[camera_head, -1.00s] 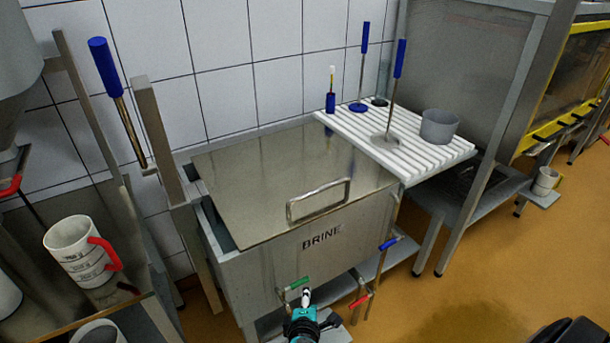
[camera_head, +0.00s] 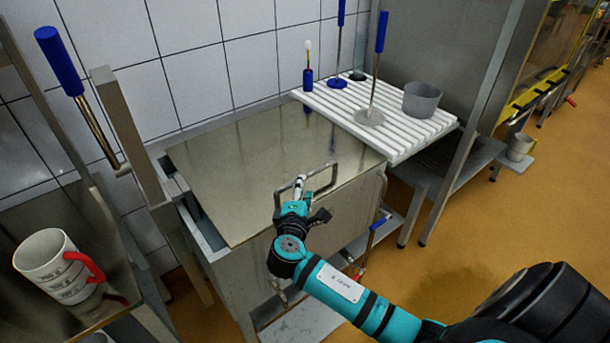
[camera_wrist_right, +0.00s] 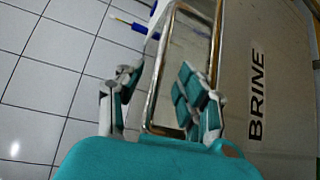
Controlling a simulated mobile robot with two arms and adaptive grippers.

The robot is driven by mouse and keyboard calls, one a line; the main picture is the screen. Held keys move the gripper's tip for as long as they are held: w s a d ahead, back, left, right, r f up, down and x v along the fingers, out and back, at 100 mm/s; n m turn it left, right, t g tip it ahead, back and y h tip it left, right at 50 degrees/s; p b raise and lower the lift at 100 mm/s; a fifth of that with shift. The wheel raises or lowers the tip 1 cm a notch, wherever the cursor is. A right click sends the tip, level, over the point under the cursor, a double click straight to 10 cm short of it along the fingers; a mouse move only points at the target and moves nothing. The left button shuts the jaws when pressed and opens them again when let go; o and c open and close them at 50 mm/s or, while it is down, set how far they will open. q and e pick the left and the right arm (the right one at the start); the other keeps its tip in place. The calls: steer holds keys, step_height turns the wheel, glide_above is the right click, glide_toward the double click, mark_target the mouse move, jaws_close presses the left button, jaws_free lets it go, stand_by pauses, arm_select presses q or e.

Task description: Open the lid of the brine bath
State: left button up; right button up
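The brine bath (camera_head: 225,285) is a steel tank, marked BRINE in the right wrist view (camera_wrist_right: 258,95). Its flat steel lid (camera_head: 235,165) lies over the top, with a narrow gap along the left side. A metal loop handle (camera_head: 322,172) stands at the lid's front edge; it also shows in the right wrist view (camera_wrist_right: 160,70). My right gripper (camera_head: 299,187) is at the handle. In the wrist view its fingers (camera_wrist_right: 155,95) are spread, with one bar of the handle between them and no clear grip. My left gripper is not in view.
A white slatted rack (camera_head: 425,135) to the right carries a grey mould (camera_head: 421,99) and blue-handled tools (camera_head: 380,40). A blue-handled lever (camera_head: 60,60) and a post rise beside the bath's left side.

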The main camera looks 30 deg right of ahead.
steer(key=x, duration=0.6)
steer(key=shift+c, duration=0.5)
jaws_close()
